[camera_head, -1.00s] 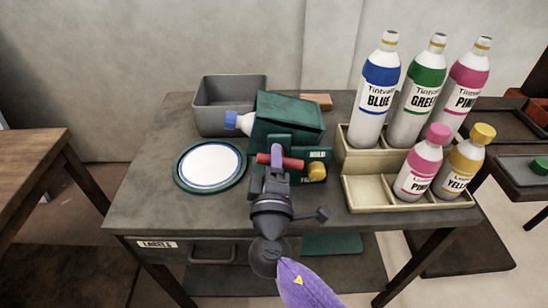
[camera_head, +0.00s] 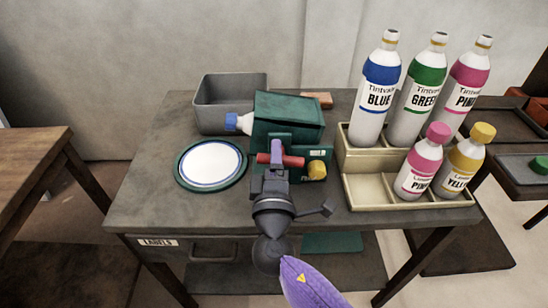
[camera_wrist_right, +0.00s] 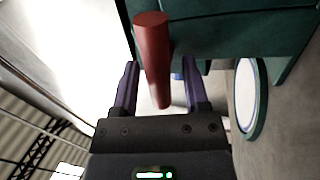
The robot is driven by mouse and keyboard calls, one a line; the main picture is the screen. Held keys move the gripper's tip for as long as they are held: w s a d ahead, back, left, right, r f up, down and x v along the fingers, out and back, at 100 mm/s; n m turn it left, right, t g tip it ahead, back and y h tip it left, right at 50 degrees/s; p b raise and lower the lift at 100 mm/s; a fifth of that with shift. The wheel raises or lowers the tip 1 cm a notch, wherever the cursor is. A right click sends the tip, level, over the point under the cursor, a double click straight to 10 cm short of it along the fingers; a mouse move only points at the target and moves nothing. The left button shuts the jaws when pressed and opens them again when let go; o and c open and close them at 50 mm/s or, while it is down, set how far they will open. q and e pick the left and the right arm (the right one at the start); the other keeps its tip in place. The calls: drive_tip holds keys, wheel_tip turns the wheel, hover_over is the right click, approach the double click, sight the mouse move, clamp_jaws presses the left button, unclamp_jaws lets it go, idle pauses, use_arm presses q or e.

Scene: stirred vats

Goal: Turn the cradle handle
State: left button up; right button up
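The green cradle (camera_head: 290,112) stands at the middle of the grey table and holds a bottle with a blue cap (camera_head: 231,121) pointing left. Its red handle (camera_head: 293,162) sticks out at the front, beside a yellow knob (camera_head: 317,169). My right gripper (camera_head: 277,148) is at the handle. In the right wrist view the red handle (camera_wrist_right: 152,50) passes between the two purple fingers of the right gripper (camera_wrist_right: 160,88), with gaps showing on both sides, so the gripper is open. My left gripper is not in view.
A round white plate with a green rim (camera_head: 211,165) lies left of the cradle. A grey bin (camera_head: 205,105) stands behind it. A beige rack (camera_head: 352,187) with several tall and small bottles stands to the right. The table's front left is clear.

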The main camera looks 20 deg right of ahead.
drive_tip(key=shift+o, duration=0.2)
drive_tip(key=shift+s+a+f, duration=0.1)
drive_tip(key=shift+s, duration=0.1)
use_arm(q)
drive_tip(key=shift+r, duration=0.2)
use_arm(e)
drive_tip(key=v, duration=0.9)
drive_tip(key=shift+s, duration=0.25)
drive_tip(key=shift+f, duration=0.1)
